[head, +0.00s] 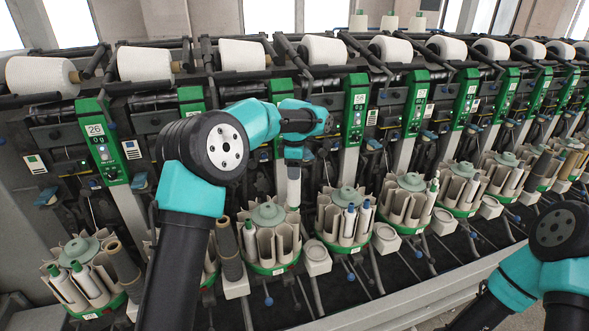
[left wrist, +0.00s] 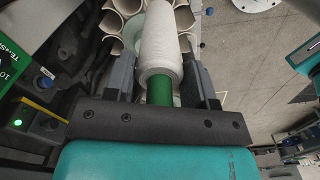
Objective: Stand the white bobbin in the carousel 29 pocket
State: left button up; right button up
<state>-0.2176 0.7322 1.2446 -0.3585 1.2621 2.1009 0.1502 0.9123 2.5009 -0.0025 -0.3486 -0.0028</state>
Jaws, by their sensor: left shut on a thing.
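My left gripper (head: 293,152) is shut on the white bobbin (head: 294,187) and holds it about upright, pointing down. In the left wrist view, the bobbin (left wrist: 160,45) is between the two fingers (left wrist: 163,88), with its green tube end (left wrist: 159,92) nearest the palm. Its far end is over or among the beige pockets (left wrist: 118,22) of a carousel; I cannot tell whether it has entered one. In the head view the bobbin shows behind the rim of a carousel (head: 284,240). Another carousel (head: 345,225) stands to its right. Carousel numbers are not readable. My right gripper is out of view.
Green winder panels (head: 357,108) stand close behind the left gripper, with a panel marked 26 (head: 97,131) at far left. White yarn cones (head: 240,54) line the top. A carousel at lower left (head: 80,262) holds bobbins. Floor is open at right in the wrist view.

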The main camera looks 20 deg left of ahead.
pick_arm(q)
jog(key=shift+f, duration=0.15)
send_over(294, 202)
jog(key=w, duration=0.2)
jog(key=shift+w+a+f, duration=0.1)
jog(key=shift+a+f, duration=0.05)
jog(key=shift+f, duration=0.9)
jog(key=shift+w+a+f, duration=0.1)
jog(key=shift+f, duration=0.95)
jog(key=shift+f, duration=2.25)
jog(key=shift+f, duration=2.25)
jog(key=shift+f, duration=2.6)
